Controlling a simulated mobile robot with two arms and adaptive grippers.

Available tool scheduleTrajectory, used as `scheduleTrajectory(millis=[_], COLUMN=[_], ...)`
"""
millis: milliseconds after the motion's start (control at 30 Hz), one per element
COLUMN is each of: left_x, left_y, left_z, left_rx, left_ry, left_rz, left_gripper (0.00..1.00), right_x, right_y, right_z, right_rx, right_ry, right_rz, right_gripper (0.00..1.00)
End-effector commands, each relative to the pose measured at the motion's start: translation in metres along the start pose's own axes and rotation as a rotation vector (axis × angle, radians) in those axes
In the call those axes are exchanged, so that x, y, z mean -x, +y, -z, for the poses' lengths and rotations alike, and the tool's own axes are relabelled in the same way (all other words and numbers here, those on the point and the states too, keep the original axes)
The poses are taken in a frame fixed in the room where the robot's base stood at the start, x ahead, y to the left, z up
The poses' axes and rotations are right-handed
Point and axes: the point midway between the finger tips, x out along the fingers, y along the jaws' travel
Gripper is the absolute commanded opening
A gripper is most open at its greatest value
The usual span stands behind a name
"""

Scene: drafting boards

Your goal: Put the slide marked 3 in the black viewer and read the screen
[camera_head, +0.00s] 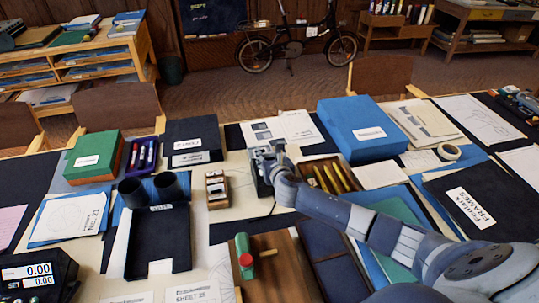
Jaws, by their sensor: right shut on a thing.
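My right gripper (268,160) reaches in from the right, over a small dark device with a cable (262,184) at the middle of the table. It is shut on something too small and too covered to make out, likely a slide. I cannot read any mark on it. The dark device may be the black viewer; my gripper covers much of it and I see no screen image. A small wooden holder with pale slide-like pieces (216,190) stands just left of the device. My left gripper is not in view.
A blue box (361,128) stands behind right, and a tray of yellow sticks (330,178) sits right of the gripper. Two black cups (134,192) stand left. A readout showing 0.00 (38,280) is front left.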

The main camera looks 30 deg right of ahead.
Motion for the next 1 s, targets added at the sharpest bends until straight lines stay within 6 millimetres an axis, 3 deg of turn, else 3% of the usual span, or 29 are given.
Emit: scheduleTrajectory(millis=[33, 100, 133, 567, 767, 1000], left_x=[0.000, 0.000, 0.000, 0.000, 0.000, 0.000], left_y=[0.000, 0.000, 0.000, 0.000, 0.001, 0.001], left_z=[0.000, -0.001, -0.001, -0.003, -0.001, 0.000], left_rx=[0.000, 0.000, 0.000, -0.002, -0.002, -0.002], left_ry=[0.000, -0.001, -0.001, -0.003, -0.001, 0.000], left_rz=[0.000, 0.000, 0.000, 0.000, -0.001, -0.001], left_gripper=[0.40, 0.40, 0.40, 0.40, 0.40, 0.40], right_x=[0.000, 0.000, 0.000, 0.004, 0.026, 0.069], right_y=[0.000, 0.000, 0.000, 0.000, 0.000, 0.000], right_z=[0.000, 0.000, 0.000, 0.001, 0.001, 0.001], right_rx=[0.000, 0.000, 0.000, 0.000, 0.001, 0.001], right_ry=[0.000, 0.000, 0.000, 0.001, 0.001, 0.001], right_rz=[0.000, 0.000, 0.000, -0.001, -0.001, -0.003], right_gripper=[0.48, 0.64, 0.67, 0.67, 0.67, 0.67])
